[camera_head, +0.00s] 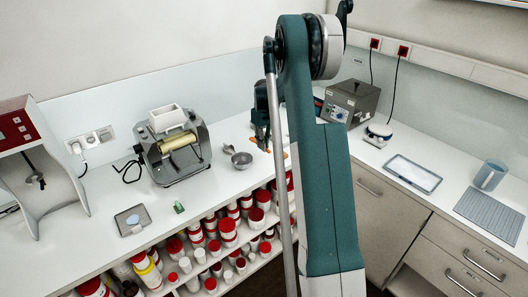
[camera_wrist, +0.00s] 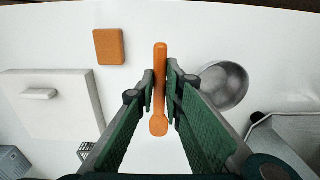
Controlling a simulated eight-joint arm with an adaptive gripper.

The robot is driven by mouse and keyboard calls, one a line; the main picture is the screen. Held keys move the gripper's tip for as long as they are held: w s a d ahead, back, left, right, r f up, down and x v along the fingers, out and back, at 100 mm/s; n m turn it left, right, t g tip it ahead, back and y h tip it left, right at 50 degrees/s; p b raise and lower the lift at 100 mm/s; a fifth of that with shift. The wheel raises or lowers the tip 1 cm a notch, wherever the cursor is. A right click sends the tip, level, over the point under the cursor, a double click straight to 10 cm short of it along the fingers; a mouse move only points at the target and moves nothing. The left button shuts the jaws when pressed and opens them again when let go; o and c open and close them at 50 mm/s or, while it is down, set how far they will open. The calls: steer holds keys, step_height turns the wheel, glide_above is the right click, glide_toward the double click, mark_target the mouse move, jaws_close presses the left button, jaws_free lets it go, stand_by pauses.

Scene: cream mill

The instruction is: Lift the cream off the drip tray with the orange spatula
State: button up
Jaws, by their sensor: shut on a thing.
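The orange spatula (camera_wrist: 159,105) stands between the two green fingers of my gripper (camera_wrist: 160,78) in the wrist view, its paddle-like end toward the bottom of the picture. My gripper is shut on it. In the head view my gripper (camera_head: 264,132) is over the back counter, right of the roller mill, and the arm partly hides this area. The mill (camera_head: 175,150) has a white hopper and a pale yellow roller. I cannot pick out the mill's drip tray or any cream on it with certainty.
A metal bowl (camera_wrist: 223,85) is right of the spatula, and an orange block (camera_wrist: 109,46) is to its left. A white lidded box (camera_wrist: 52,110) lies further left. A small grey device (camera_head: 133,220) sits near the counter's front edge. Red-lidded jars (camera_head: 228,230) fill the shelves below.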

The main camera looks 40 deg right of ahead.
steer(key=shift+r, duration=1.2)
steer(key=shift+a+r, duration=0.1)
